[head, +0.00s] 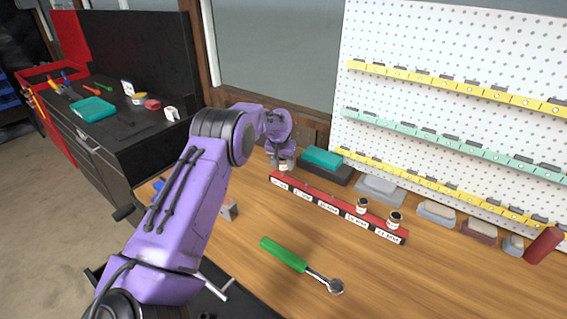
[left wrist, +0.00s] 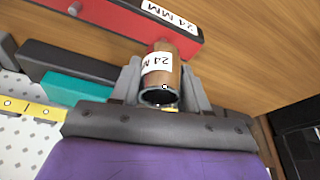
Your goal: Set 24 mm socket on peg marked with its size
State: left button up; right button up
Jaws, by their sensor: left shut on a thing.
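The 24 mm socket (left wrist: 157,70), copper-coloured with a white "24 M…" label, sits between the fingers of my left gripper (left wrist: 161,75), which is shut on it. In the head view my left gripper (head: 284,160) holds the socket (head: 285,165) at the far left end of the red peg rail (head: 335,203). In the left wrist view the rail's end label reads "24 MM" (left wrist: 168,12), just beyond the socket. The peg at that label is hidden, so I cannot tell whether the socket is around it. My right gripper is not in view.
Two other sockets (head: 361,206) (head: 395,219) stand towards the rail's right end. A bare peg (left wrist: 74,8) shows in the left wrist view. A green-handled ratchet (head: 285,255) lies in front. A teal-topped case (head: 322,158) and grey boxes (head: 380,188) stand behind the rail.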

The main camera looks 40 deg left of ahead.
aim_at(284, 176)
pick_arm(q)
jog(key=shift+f+b, duration=0.55)
jog(key=shift+f, duration=1)
jog(key=o, duration=1.2)
jog(key=shift+c, duration=0.2)
jog(key=shift+r, duration=0.15)
jog(key=shift+r, duration=0.4)
jog(key=b+v, duration=0.3)
jog(key=v, duration=0.6)
jog(key=shift+s+d+f, duration=0.1)
jog(key=shift+d, duration=0.05)
jog(key=shift+s+r, duration=0.1)
jog(key=shift+r, duration=0.25)
